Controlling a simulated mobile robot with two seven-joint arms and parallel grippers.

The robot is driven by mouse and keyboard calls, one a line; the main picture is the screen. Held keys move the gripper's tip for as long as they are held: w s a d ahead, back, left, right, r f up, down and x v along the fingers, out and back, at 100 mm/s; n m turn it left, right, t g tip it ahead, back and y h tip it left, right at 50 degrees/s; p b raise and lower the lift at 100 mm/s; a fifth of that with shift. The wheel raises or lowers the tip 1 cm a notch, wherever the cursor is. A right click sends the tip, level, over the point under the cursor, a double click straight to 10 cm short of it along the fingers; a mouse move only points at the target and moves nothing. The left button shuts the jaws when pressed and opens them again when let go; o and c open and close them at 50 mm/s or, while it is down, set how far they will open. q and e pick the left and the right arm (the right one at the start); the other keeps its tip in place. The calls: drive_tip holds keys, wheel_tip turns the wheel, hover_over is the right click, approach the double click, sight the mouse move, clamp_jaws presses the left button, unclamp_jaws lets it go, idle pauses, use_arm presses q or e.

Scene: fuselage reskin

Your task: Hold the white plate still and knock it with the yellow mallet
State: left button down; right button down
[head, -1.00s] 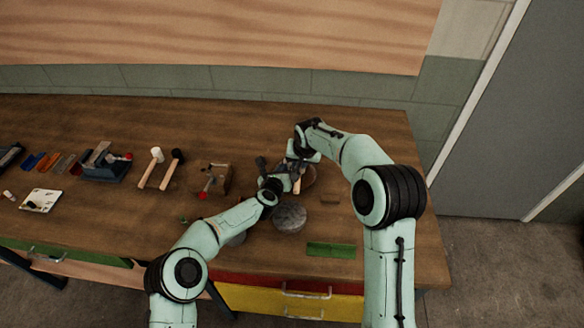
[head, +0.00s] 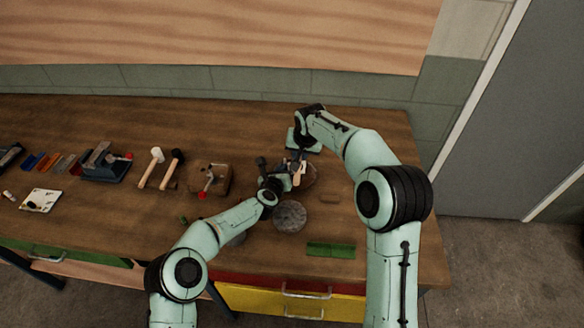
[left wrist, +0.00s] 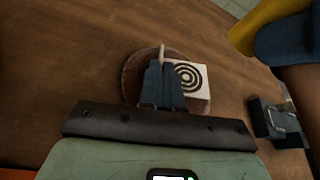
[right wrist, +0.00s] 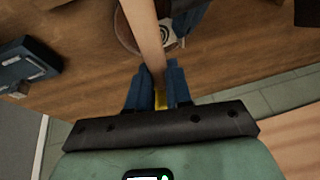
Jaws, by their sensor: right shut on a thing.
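The white plate (left wrist: 192,80) with black rings lies over a round brown block in the left wrist view. It also shows partly in the right wrist view (right wrist: 168,34). My left gripper (left wrist: 162,64) has its blue fingers close together at the plate's left side, with a thin pale strip at their tips. The fingers hide part of the plate. My right gripper (right wrist: 158,78) is shut on the yellow mallet (right wrist: 159,98). The mallet's brown part reaches away from the fingers, over the plate's area in that view. In the head view both grippers meet closely and hide most detail.
The round brown block (left wrist: 131,82) rests on the wooden bench (head: 100,220). A grey round thing (head: 290,216) and a green block (head: 331,250) are nearer the front. Two mallets (head: 152,168) and a brown block with a red-knobbed handle (head: 213,178) stand to the left.

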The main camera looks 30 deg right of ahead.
idle(0.3)
use_arm(q)
drive_tip(key=c, duration=1.3)
unclamp_jaws()
drive_tip(key=shift+o, duration=0.2)
drive_tip(key=shift+a+r, duration=0.1)
drive_tip(key=v, duration=1.1)
drive_tip(key=shift+s+a, duration=0.2)
drive_tip(key=shift+s, duration=0.15)
